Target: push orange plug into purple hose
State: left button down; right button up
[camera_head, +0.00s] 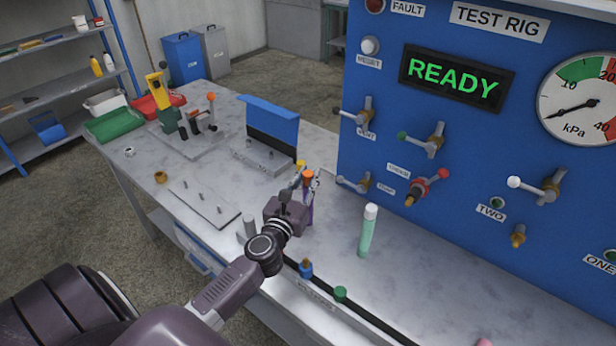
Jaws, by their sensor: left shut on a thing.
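My left gripper (306,181) is over the bench and shut on the orange plug (308,174), whose top shows between the fingertips. The purple hose (310,208) stands upright directly below the plug, partly hidden by the gripper. The plug is in line with the hose top. I cannot tell how deep it sits, because the fingers cover the joint. My right gripper is not in view.
A teal hose with a white top (366,232) stands to the right. Blue (306,268) and green (340,293) caps sit near the front edge. The blue test rig (440,235) with valves rises behind. A blue bracket (270,120) stands farther back.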

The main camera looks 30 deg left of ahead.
pick_arm(q)
jog(key=shift+f+b, duration=0.45)
jog(key=shift+f, duration=0.25)
jog(key=c, duration=1.7)
grip_release()
jog(key=v, duration=1.2)
jog(key=shift+d, duration=0.1)
